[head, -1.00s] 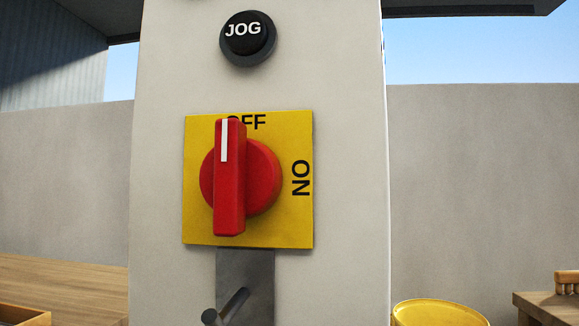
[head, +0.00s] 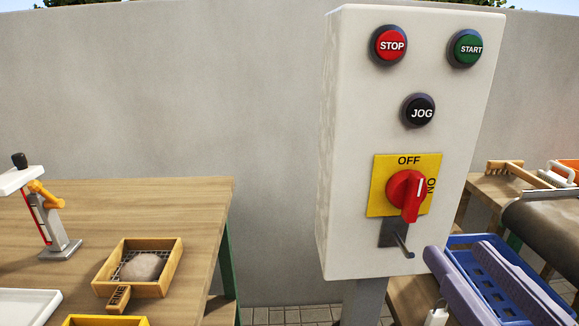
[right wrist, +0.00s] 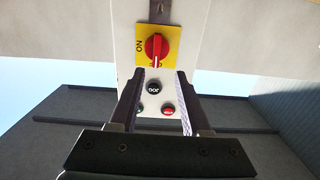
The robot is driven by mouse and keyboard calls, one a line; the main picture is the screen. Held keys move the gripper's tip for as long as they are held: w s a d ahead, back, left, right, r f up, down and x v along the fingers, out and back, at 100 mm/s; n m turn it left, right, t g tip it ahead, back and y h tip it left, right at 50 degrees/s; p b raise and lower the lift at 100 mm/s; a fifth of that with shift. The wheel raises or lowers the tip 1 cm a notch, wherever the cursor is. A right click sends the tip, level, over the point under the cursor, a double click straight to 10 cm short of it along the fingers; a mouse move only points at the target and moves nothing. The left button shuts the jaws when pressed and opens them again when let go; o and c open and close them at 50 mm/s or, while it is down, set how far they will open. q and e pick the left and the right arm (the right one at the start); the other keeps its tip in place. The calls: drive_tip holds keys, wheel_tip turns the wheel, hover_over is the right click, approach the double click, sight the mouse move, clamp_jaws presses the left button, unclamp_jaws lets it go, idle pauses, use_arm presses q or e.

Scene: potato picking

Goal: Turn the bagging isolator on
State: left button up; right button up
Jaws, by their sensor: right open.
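The isolator is a red rotary knob (head: 408,192) on a yellow plate (head: 383,190), low on the front of a white control box (head: 350,110). OFF is printed at the top of the plate and ON at its right side. The knob's handle stands upright, with its white mark at the OFF end. The right wrist view shows the knob (right wrist: 155,48) upside down, beyond the fingers. My right gripper (head: 457,255) is open and empty, below and to the right of the knob, apart from it. Its fingers (right wrist: 160,76) also frame the box in the wrist view. My left gripper is not in view.
STOP (head: 389,45), START (head: 466,48) and JOG (head: 419,111) buttons sit above the knob. A metal hasp (head: 391,237) projects below it. A blue crate (head: 485,241) lies behind my right gripper. A wooden table (head: 190,215) at left holds a sieve (head: 168,278) with a potato-like lump.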

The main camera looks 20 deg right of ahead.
sight(418, 197)
drive_tip(key=x, duration=0.6)
drive_tip(key=p+x, duration=0.1)
drive_tip(key=x, duration=0.3)
drive_tip(key=shift+d+r, duration=0.15)
drive_tip(key=shift+d, duration=0.2)
drive_tip(key=shift+c, duration=0.2)
clamp_jaws()
